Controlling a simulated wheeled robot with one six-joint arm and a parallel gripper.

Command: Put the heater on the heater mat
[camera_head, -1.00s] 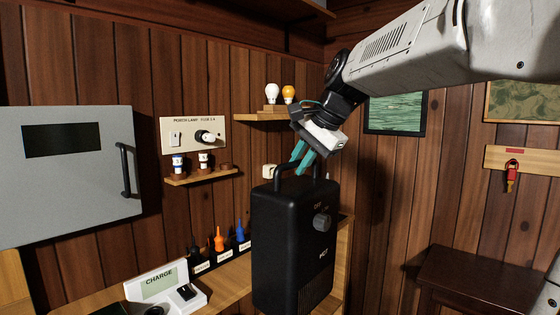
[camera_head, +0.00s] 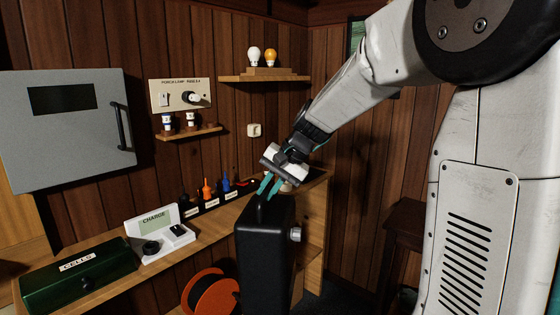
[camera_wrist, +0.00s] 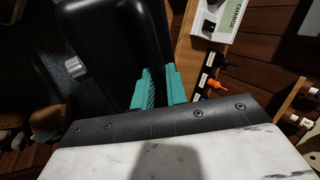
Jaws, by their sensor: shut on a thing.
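The heater is a black upright box (camera_head: 264,262) with a silver knob on its side, at the lower middle of the head view. Its top handle is between the teal fingers of my gripper (camera_head: 269,187), which is shut on it. The heater hangs upright in front of the wooden bench, its lower end cut off by the frame. In the wrist view the heater (camera_wrist: 105,45) fills the upper left, with the fingers (camera_wrist: 158,88) at its edge. I see no heater mat in either view.
A wooden bench (camera_head: 222,222) carries a green box (camera_head: 78,275), a white charge stand (camera_head: 160,235) and several small bottles (camera_head: 206,190). An orange reel (camera_head: 210,293) is below it, close left of the heater. A dark table (camera_head: 402,225) stands at right.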

